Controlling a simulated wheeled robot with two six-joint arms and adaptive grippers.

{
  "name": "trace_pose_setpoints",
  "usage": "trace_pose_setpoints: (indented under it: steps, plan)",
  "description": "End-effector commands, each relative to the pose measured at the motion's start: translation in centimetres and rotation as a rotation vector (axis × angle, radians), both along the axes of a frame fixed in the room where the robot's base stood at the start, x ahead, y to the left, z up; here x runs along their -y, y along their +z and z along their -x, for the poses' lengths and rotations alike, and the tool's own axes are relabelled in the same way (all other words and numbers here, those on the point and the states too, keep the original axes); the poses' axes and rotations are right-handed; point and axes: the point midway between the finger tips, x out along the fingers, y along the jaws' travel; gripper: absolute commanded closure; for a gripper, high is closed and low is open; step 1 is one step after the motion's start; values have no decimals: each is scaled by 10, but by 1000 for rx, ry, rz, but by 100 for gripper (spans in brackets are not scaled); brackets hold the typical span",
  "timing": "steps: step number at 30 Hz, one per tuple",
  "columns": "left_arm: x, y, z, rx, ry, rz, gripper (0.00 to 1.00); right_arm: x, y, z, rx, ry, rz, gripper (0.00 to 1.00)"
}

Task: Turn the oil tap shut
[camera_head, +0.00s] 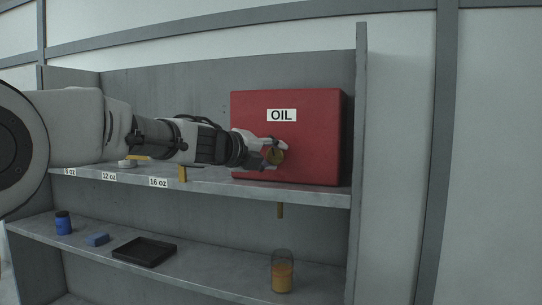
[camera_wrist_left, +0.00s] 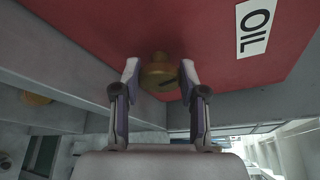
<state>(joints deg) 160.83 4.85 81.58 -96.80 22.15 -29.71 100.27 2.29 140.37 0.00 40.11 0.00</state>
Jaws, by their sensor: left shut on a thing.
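The red oil box (camera_head: 310,155) with a white OIL label stands on the upper shelf. Its round brass tap (camera_head: 276,157) is on the front face, low on the box. My left gripper (camera_head: 272,154) reaches in from the left and is shut on the tap. In the left wrist view, the tap (camera_wrist_left: 158,74) sits between the two fingertips (camera_wrist_left: 158,82), with a dark slot on its face. My right gripper is not in view.
The lower shelf (camera_head: 215,275) holds a black tray (camera_head: 145,251), a blue sponge-like block (camera_head: 98,239) and a blue jar (camera_head: 63,223). The upper shelf edge carries size labels such as 16 oz (camera_head: 158,182). A grey side panel (camera_head: 359,120) stands right of the box.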

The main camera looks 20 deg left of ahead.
Motion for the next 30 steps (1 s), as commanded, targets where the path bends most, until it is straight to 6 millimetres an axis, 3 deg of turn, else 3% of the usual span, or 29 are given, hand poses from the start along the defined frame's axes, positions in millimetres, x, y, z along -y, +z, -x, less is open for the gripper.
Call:
trace_pose_setpoints:
  steps: [12, 30]
  plan:
    - [1, 4, 0, 13, 3, -242, 93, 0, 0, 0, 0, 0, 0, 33]
    - [1, 1, 0, 11, 1, -289, 93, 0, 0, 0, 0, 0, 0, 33]
